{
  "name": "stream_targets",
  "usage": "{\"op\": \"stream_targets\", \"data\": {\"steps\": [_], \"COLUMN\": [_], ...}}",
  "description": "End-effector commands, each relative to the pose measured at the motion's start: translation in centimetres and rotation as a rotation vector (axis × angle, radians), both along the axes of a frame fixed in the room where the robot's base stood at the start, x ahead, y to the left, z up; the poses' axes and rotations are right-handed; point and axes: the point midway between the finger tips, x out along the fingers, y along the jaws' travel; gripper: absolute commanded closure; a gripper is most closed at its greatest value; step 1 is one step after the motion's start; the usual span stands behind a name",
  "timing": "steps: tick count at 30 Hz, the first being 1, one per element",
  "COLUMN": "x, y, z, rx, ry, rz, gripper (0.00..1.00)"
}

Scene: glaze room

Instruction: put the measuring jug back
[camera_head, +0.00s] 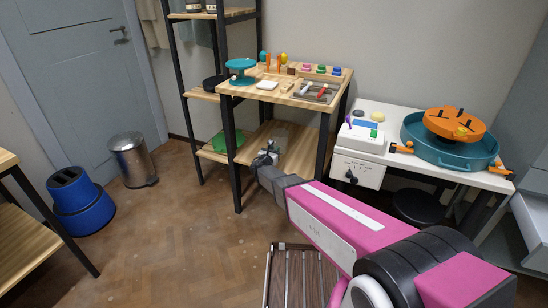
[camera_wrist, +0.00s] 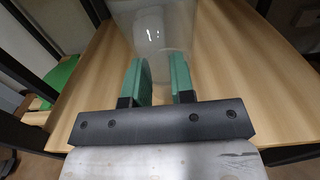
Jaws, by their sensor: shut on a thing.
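The measuring jug (camera_wrist: 158,28) looks clear and see-through in the wrist view, at the top middle, with its top cut off by the picture edge. My gripper (camera_wrist: 160,82) is shut on it, one green finger on each side. The jug is over the wooden lower shelf (camera_wrist: 235,95) of the work table; I cannot tell whether it touches the wood. In the head view my gripper (camera_head: 267,158) reaches in at the front of that shelf, and the jug is small and hard to make out there.
The work table's top (camera_head: 262,92) holds a teal turntable (camera_head: 241,66) and several tools. Its black legs flank the shelf. A white table with a teal basin (camera_head: 450,152) stands right. A bin (camera_head: 132,160) and blue stool (camera_head: 78,205) stand left; the floor between is clear.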

Motion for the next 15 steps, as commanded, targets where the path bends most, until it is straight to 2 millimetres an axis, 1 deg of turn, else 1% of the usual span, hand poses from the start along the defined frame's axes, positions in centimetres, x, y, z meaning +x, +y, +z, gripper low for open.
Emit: {"op": "stream_targets", "data": {"steps": [9, 15], "x": [0.1, 0.0], "y": [0.1, 0.0], "z": [-3.6, -3.8], "rx": [-0.002, 0.000], "ry": [0.000, -0.001], "rz": [0.000, 0.000], "gripper": [1.00, 1.00]}}
